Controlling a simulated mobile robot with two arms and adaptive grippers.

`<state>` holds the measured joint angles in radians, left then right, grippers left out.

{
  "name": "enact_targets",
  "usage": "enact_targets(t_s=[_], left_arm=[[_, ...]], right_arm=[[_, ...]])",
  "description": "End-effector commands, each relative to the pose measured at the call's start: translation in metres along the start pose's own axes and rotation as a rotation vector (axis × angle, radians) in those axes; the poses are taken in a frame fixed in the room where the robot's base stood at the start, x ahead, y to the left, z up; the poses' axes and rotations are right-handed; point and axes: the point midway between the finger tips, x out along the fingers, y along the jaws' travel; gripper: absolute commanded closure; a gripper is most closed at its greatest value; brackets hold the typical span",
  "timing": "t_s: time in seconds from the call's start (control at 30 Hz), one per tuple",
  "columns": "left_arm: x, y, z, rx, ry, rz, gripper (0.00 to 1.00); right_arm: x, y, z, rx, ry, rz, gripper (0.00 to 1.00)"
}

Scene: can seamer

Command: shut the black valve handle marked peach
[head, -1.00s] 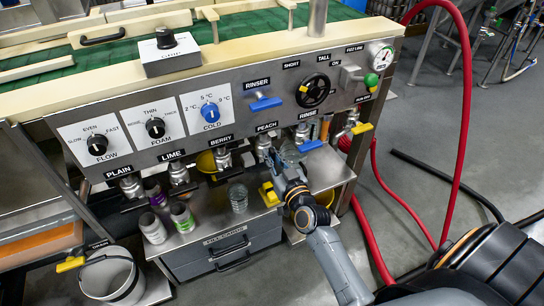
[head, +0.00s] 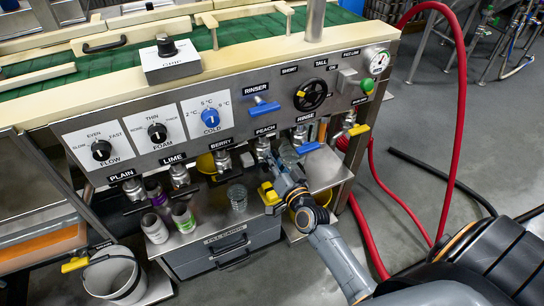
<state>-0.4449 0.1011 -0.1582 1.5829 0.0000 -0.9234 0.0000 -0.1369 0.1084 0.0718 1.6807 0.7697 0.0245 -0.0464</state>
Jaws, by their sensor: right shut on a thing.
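The peach valve (head: 263,147) is on the steel front panel below the PEACH label, with its metal body partly in view. My right gripper (head: 272,160) is at this valve, reaching in from the lower right. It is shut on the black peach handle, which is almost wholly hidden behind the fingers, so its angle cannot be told. My left gripper is not in view.
The plain (head: 132,188), lime (head: 179,175) and berry (head: 222,160) valves are to the left. Cans (head: 184,217) and a clear glass (head: 237,197) stand on the steel shelf below. A blue-handled rinse tap (head: 308,147) is close on the right. A red hose (head: 462,120) runs farther right.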

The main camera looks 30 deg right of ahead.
Motion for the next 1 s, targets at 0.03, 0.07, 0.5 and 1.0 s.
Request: enact_targets(t_s=[0.03, 0.07, 0.5, 1.0], left_arm=[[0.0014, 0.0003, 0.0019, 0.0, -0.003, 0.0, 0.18], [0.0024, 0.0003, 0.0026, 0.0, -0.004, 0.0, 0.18], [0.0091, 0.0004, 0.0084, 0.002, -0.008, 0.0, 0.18], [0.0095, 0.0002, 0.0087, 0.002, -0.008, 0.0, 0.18]], right_arm=[[0.0001, 0.0002, -0.0007, 0.029, 0.0, 0.0, 1.0], [0.0001, 0.0005, -0.0006, 0.045, 0.0, 0.0, 1.0], [0.0002, 0.0025, -0.0005, 0.176, 0.002, 0.0, 1.0], [0.0002, 0.0025, -0.0004, 0.179, 0.002, 0.0, 0.67]])
